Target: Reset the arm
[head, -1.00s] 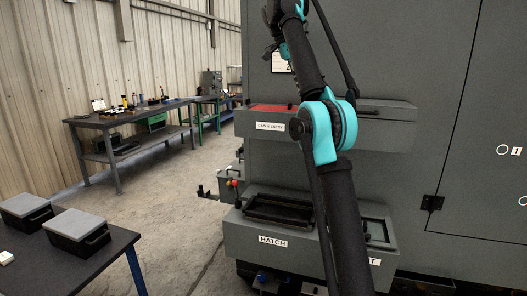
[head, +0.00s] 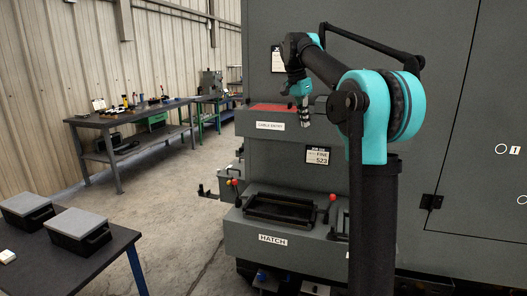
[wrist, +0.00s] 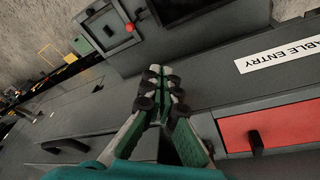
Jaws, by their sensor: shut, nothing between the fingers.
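My gripper (head: 304,116) hangs from my folded arm in front of the large grey enclosure (head: 300,180), near the ledge labelled CABLE ENTRY. It points down, and its fingers are shut and empty. In the wrist view my gripper (wrist: 160,95) shows its green and grey fingers together, with the grey ledge behind them. The red panel (wrist: 265,130) and the CABLE ENTRY label (wrist: 280,54) lie to its right there. In the head view the red panel (head: 272,107) is left of my gripper. My arm covers part of the enclosure's front.
The HATCH ledge (head: 272,239) juts out low, with a dark open frame (head: 280,210) and red-knobbed levers. A near table (head: 85,262) with two grey-lidded boxes (head: 78,228) stands at lower left. A workbench (head: 130,120) stands at the wall. The floor between is clear.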

